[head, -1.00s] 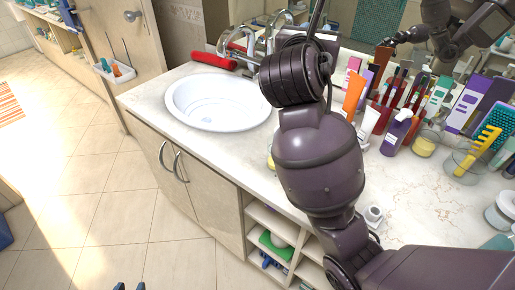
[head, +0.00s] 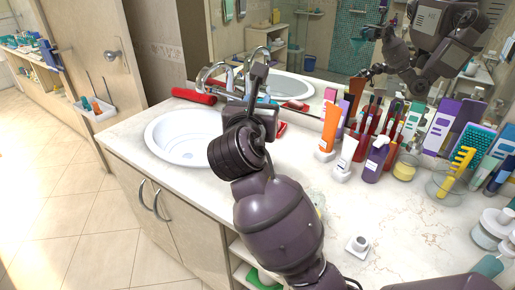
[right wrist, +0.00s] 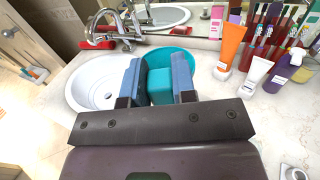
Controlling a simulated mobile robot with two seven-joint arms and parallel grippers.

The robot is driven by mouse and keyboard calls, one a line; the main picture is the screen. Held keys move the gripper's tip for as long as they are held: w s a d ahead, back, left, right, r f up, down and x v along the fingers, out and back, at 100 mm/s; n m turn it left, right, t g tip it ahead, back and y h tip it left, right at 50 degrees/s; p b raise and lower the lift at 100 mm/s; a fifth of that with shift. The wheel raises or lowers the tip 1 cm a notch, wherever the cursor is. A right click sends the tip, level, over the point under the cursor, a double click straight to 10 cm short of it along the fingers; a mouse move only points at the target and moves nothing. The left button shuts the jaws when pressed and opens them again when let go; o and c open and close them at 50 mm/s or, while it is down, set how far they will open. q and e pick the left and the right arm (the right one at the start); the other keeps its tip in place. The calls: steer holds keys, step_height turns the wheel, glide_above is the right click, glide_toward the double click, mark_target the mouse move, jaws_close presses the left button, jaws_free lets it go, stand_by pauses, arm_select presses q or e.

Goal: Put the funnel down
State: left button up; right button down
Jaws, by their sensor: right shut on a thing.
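The teal funnel (right wrist: 172,56) is in the right wrist view, held between the two blue-padded fingers of my right gripper (right wrist: 158,72). Its wide round part is beyond the fingertips and a blocky teal part is between the pads. It appears over the counter beside the sink; I cannot tell whether it touches the counter. In the head view my right gripper (head: 258,82) is near the faucet, and the wrist and arm hide the funnel. My left gripper is not in view.
The white sink (head: 186,137) and chrome faucet (head: 232,78) are left of my right arm. Orange (head: 331,128) and white (head: 346,155) tubes, a purple bottle (head: 376,158) and a jar with a yellow comb (head: 455,175) crowd the right. The pale counter (head: 415,225) has bare room in front.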

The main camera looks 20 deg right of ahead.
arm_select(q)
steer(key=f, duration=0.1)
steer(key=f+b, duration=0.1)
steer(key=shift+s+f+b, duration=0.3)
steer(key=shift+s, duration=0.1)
arm_select(e)
step_height(320, 180, down, 10)
steer(key=shift+r, duration=0.15)
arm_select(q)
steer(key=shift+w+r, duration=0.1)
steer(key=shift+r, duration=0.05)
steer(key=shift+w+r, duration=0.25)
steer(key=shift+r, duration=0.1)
arm_select(e)
steer(key=shift+f, duration=0.65)
steer(key=c, duration=0.9)
jaws_free()
steer(key=shift+c, duration=0.2)
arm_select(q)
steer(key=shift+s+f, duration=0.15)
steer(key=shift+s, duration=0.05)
arm_select(e)
steer(key=shift+r, duration=0.1)
